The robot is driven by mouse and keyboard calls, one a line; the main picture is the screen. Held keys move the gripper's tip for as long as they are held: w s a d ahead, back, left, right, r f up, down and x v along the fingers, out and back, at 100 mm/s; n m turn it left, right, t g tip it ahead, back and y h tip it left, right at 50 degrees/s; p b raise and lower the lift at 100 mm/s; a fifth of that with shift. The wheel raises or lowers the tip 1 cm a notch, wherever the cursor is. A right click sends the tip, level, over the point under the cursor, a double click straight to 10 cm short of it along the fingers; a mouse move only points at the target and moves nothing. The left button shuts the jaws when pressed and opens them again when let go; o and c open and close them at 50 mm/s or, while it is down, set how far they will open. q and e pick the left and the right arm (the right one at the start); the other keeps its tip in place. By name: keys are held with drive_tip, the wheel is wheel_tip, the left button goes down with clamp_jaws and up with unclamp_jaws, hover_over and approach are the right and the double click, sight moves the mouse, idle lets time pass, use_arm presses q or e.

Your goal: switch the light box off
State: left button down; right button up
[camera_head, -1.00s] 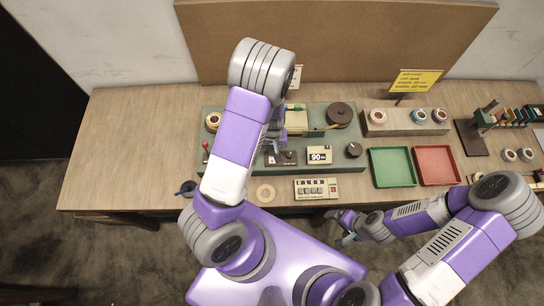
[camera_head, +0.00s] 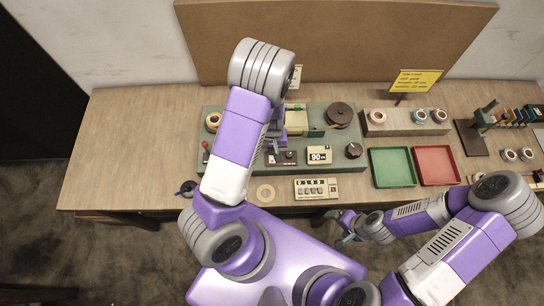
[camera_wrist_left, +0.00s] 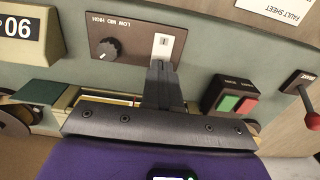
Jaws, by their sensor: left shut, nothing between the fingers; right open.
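A brown control panel (camera_wrist_left: 135,38) marked LOW MID HIGH shows in the left wrist view, with a round black knob (camera_wrist_left: 106,48) and a white switch plate (camera_wrist_left: 166,46). I cannot tell the switch's position. My left gripper (camera_wrist_left: 161,68) is shut and empty, its fingertips at the lower edge of the switch plate; contact is unclear. In the head view my left gripper (camera_head: 274,146) is over the green console (camera_head: 330,167). A cream box (camera_head: 297,121), possibly the light box, is partly hidden behind my left wrist. My right gripper (camera_head: 346,238) is open and empty, in front of the table.
Green and red buttons (camera_wrist_left: 238,102) and a red-knobbed lever (camera_wrist_left: 312,118) are right of my left fingers in the wrist view. A display reading 90 (camera_head: 319,155) is nearby. Green (camera_head: 392,168) and red trays (camera_head: 436,166) lie to the right.

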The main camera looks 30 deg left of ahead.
use_arm(q)
drive_tip(key=shift+f+b, duration=0.75)
drive_tip(key=shift+f, duration=0.2)
idle(0.6)
drive_tip(key=shift+r, duration=0.1)
wheel_tip(320, 180, up, 7)
drive_tip(key=p, duration=0.6)
idle(0.3)
